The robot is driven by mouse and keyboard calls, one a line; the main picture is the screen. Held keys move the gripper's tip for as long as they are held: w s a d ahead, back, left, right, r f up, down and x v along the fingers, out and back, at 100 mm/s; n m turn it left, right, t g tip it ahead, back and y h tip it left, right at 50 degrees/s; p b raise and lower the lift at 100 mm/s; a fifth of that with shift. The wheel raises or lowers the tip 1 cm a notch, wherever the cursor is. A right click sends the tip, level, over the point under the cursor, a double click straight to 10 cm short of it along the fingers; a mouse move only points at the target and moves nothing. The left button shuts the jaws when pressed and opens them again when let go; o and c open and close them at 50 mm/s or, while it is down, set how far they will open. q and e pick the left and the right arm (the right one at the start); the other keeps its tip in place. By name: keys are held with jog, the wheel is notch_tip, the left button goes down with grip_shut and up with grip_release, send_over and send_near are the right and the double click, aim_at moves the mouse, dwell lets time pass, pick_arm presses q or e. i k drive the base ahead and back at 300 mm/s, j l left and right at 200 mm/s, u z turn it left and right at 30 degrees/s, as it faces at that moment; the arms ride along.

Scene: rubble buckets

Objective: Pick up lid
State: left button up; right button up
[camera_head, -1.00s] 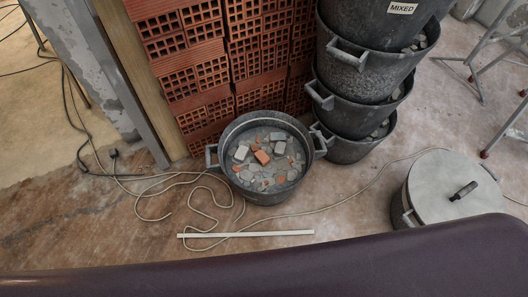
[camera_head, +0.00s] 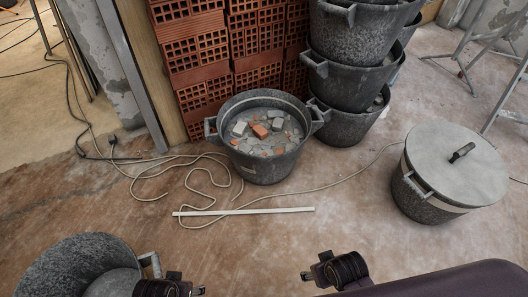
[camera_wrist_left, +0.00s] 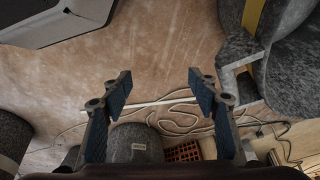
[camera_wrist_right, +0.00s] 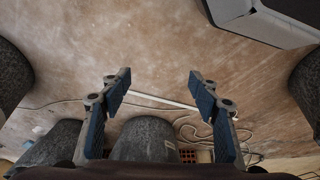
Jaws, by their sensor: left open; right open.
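The lid (camera_head: 438,150) is a flat grey disc with a black handle (camera_head: 462,152). It lies on a dark speckled bucket (camera_head: 425,205) on the floor at the right of the head view. My right gripper (camera_head: 322,272) is at the bottom centre, left of and nearer than the lidded bucket. Its parted fingers also show in the right wrist view (camera_wrist_right: 160,92), empty. My left gripper (camera_head: 185,288) is at the bottom edge, beside a bucket at bottom left. Its fingers are apart and empty in the left wrist view (camera_wrist_left: 160,92). Neither gripper touches the lid.
An open bucket of rubble (camera_head: 262,165) stands before the red brick stack (camera_head: 205,60). Stacked buckets (camera_head: 350,75) are to its right. A white strip (camera_head: 245,211) and loose cable lie on the floor. Another bucket (camera_head: 75,262) is at bottom left. Metal trestles stand at upper right.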

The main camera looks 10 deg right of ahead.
aim_at(454, 162)
jog(key=z, duration=1.85)
